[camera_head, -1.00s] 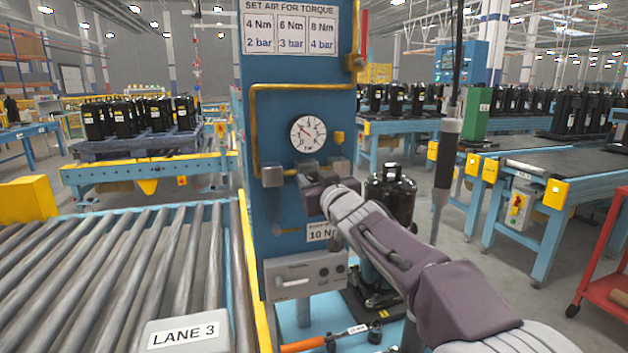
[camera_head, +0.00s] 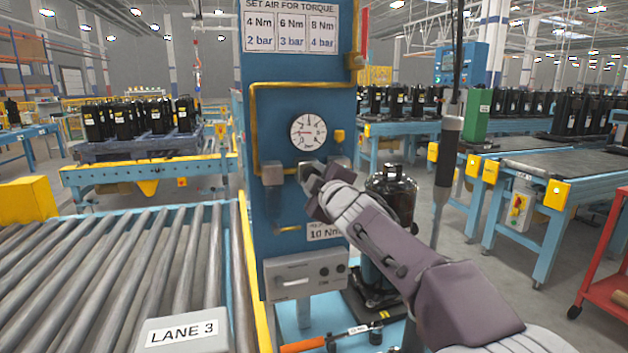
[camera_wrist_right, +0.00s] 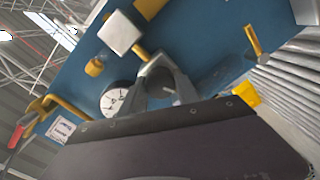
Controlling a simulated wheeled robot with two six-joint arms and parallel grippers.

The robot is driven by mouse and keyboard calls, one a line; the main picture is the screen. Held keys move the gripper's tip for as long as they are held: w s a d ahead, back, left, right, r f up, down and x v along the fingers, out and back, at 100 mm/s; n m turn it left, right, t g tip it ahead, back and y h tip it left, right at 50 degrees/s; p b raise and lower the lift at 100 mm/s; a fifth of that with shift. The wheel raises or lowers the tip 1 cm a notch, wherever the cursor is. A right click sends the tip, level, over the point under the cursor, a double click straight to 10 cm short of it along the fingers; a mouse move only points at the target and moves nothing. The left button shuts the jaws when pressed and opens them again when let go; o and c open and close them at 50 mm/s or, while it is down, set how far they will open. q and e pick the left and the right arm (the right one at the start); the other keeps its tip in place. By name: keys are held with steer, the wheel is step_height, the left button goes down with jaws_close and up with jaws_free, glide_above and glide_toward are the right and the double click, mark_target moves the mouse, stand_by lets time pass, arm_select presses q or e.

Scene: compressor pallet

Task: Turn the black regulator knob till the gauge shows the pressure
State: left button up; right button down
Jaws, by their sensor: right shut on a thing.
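The pressure gauge (camera_head: 308,132) is a round white dial on the blue panel (camera_head: 290,100). The gauge also shows in the right wrist view (camera_wrist_right: 113,101). My right gripper (camera_head: 311,176) is at the regulator just below the gauge, shut on the black regulator knob. In the right wrist view the grey fingers (camera_wrist_right: 167,84) reach toward the panel beside the gauge. My left gripper is not in view.
A sign (camera_head: 290,27) on the panel pairs 4 Nm with 2 bar, 6 Nm with 3 bar, 8 Nm with 4 bar. A lower label (camera_head: 324,231) is partly covered by my arm. A yellow pipe (camera_head: 254,125) frames the gauge. A roller conveyor (camera_head: 120,270) is at left.

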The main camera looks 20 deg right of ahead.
steer(key=shift+f+n, duration=0.15)
steer(key=shift+n, duration=1.75)
steer(key=c, duration=0.9)
jaws_free()
steer(key=s, duration=0.9)
steer(key=shift+d+r, duration=0.15)
steer(key=shift+r, duration=0.05)
